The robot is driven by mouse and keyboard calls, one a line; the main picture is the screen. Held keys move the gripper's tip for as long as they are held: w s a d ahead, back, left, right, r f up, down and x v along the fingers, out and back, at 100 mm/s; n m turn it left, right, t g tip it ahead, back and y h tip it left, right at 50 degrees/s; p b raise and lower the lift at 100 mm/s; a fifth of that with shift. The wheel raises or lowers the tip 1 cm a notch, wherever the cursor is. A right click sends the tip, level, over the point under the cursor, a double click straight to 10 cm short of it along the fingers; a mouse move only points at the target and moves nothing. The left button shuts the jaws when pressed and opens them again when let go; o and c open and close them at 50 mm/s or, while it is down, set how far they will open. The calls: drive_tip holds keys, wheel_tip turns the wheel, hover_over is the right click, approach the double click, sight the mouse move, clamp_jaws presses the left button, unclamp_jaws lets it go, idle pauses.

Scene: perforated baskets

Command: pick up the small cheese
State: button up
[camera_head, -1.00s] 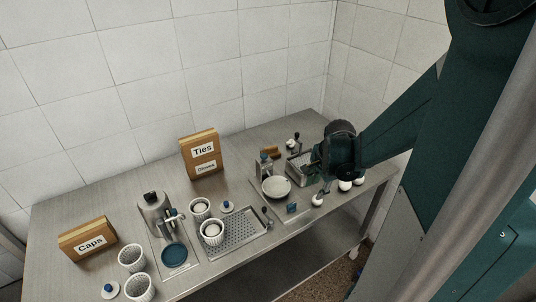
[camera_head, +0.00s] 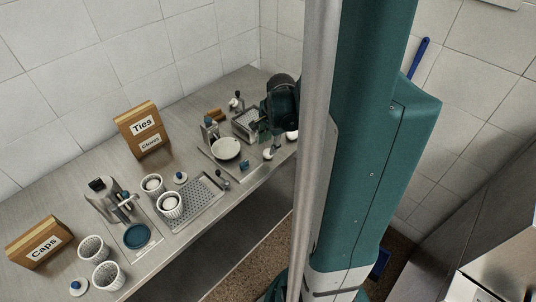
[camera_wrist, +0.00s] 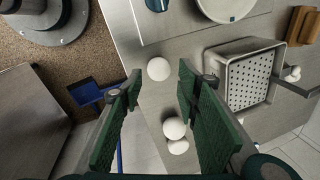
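Several round white cheeses lie near the front edge of the steel table. In the wrist view one cheese (camera_wrist: 158,69) lies alone, between and just beyond my fingertips. Two more, a cheese (camera_wrist: 174,128) and a slightly smaller-looking one (camera_wrist: 178,147), lie close together lower down, between the finger bases in the picture. I cannot tell for sure which is the small cheese. In the head view one cheese (camera_head: 268,153) shows below my gripper (camera_head: 271,138), and another (camera_head: 292,135) is partly hidden by my column. My gripper (camera_wrist: 160,76) is open and empty, its green fingers wide apart above the table.
A perforated metal basket (camera_wrist: 249,84) stands right of the fingers.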

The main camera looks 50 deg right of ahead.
sight(268, 151)
drive_tip(key=shift+w+f, duration=0.1)
drive_tip(key=shift+f, duration=0.35)
drive_tip(key=shift+f, duration=0.1)
drive_tip(key=shift+b+x, duration=0.55)
drive_tip(key=shift+x, duration=1.95)
drive_tip(key=shift+d, duration=0.1)
drive_tip(key=c, duration=0.6)
